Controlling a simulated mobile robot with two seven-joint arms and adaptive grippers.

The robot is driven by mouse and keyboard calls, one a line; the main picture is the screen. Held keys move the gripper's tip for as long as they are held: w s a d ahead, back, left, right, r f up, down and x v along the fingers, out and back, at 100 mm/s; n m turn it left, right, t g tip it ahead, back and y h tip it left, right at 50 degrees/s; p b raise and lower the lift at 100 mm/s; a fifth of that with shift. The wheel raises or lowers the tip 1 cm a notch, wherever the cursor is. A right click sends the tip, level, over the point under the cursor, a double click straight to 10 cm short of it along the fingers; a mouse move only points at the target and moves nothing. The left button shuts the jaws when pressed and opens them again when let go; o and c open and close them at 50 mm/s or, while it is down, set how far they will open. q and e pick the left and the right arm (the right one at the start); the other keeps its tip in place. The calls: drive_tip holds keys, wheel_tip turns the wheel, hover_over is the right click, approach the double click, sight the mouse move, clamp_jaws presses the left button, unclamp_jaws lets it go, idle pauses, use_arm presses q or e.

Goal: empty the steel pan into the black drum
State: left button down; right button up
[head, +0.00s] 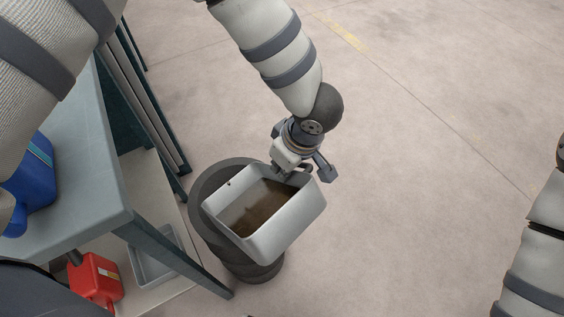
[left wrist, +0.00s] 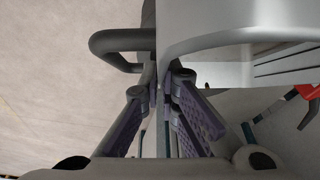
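The steel pan (head: 292,231) is a light grey open box with a brown, murky layer (head: 262,208) inside. It is held over the black drum (head: 258,272) and hides much of the drum's top. The pan looks slightly tilted. My left gripper (head: 297,168) is at the pan's far edge. My right gripper is out of view; only part of the right arm shows at the right edge.
A grey-blue bench (head: 85,160) stands at the left, with a blue container (head: 32,185) on it. A red can (head: 96,280) and a grey tray (head: 155,262) sit on its lower shelf. The floor to the right is clear.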

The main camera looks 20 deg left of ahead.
use_arm(q)
drive_tip(key=shift+s+d, duration=0.15)
drive_tip(key=shift+s+d, duration=0.35)
drive_tip(key=shift+d, duration=0.35)
drive_tip(key=shift+w+a, duration=0.1)
drive_tip(key=shift+a, duration=0.05)
idle(1.5)
